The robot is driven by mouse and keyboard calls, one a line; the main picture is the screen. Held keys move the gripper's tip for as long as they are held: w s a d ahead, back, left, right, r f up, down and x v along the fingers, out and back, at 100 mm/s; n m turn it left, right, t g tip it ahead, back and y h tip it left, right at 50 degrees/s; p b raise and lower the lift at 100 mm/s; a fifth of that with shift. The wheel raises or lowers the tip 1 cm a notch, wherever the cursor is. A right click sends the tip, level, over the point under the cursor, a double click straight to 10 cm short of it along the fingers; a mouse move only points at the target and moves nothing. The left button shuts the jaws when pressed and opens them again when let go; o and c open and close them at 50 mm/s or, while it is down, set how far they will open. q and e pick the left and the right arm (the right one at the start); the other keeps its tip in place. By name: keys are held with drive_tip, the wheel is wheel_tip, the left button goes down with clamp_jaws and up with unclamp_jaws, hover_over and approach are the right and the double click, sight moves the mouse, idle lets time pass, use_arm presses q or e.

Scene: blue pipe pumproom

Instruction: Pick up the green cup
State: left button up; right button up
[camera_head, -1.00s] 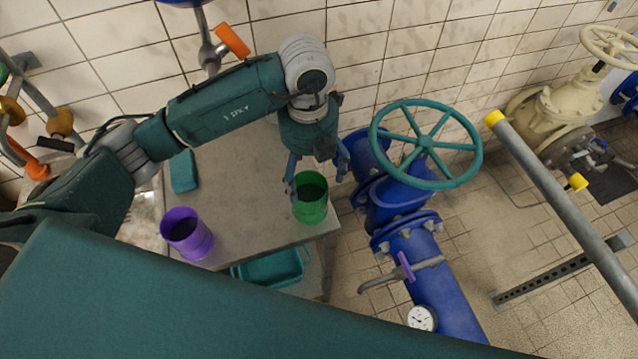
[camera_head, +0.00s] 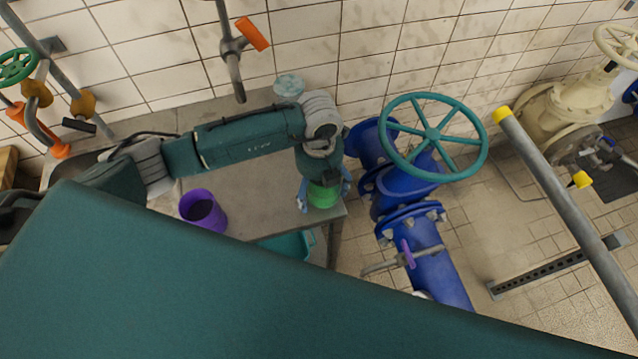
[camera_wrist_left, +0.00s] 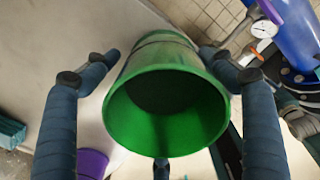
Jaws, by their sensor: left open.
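The green cup (camera_head: 323,194) stands near the right edge of the grey table (camera_head: 262,200), partly hidden under my left gripper. My left gripper (camera_head: 324,197) is open, with one blue finger on each side of the cup. In the left wrist view the cup (camera_wrist_left: 165,105) shows its open mouth toward the camera and lies between the spread fingers (camera_wrist_left: 160,55). Small gaps show beside the cup, and I cannot tell any firm contact. My right gripper is not in view.
A purple cup (camera_head: 203,212) stands to the left on the table. A teal tray (camera_head: 296,243) is below the table's front edge, partly hidden by my body. A blue pipe with a teal handwheel (camera_head: 432,136) stands close to the right. An orange-handled tap (camera_head: 252,34) hangs behind.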

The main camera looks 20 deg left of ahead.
use_arm(q)
drive_tip(key=c, duration=1.2)
drive_tip(key=shift+c, duration=1)
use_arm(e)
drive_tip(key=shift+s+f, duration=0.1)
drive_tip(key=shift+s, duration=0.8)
use_arm(q)
drive_tip(key=shift+r, duration=0.1)
